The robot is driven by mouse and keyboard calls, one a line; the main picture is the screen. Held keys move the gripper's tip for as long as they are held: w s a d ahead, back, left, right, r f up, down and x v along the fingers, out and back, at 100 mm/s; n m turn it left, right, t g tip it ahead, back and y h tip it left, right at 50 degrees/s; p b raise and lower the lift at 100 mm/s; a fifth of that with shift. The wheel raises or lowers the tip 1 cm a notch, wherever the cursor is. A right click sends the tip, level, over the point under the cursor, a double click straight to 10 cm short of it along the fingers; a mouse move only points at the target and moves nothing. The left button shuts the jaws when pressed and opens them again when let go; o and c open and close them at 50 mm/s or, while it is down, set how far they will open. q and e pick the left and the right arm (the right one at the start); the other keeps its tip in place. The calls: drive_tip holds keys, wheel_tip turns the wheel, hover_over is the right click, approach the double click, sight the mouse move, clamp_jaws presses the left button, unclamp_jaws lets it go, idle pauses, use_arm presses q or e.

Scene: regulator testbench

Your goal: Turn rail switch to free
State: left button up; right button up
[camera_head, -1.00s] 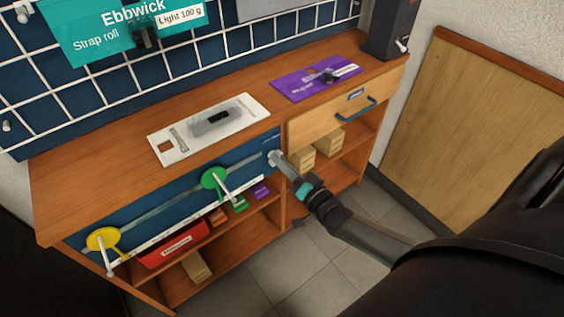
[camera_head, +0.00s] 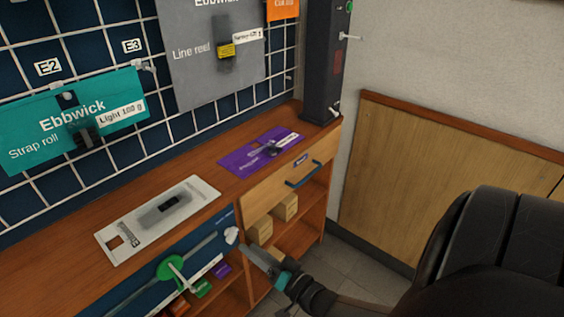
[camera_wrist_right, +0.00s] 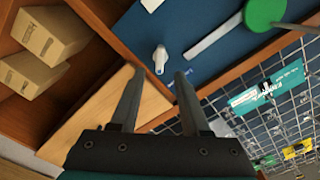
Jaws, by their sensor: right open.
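A small white knob (camera_head: 231,235), which I take to be the rail switch, sits on the blue front panel (camera_head: 205,248) near the right end of the grey rail. It also shows in the right wrist view (camera_wrist_right: 160,58), with its narrow handle pointing toward my gripper. My right gripper (camera_head: 246,254) is close in front of the knob. In the right wrist view my right gripper (camera_wrist_right: 157,75) is open, and the knob appears between and just beyond its fingertips. I cannot tell whether they touch. My left gripper is out of view.
A green disc with a white handle (camera_head: 170,268) is on the rail to the left. A wooden drawer (camera_head: 270,193) with a blue handle is right of the knob. Cardboard boxes (camera_head: 285,207) stand on shelves below. A dark post (camera_head: 325,70) stands at the counter's right end.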

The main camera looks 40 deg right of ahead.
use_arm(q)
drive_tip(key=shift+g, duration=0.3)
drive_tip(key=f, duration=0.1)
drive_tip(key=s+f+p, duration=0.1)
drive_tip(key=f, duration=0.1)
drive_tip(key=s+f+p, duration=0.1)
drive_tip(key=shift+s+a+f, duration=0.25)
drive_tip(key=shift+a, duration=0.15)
use_arm(e)
drive_tip(key=s, duration=1)
drive_tip(key=shift+d, duration=0.4)
drive_tip(key=shift+w, duration=0.1)
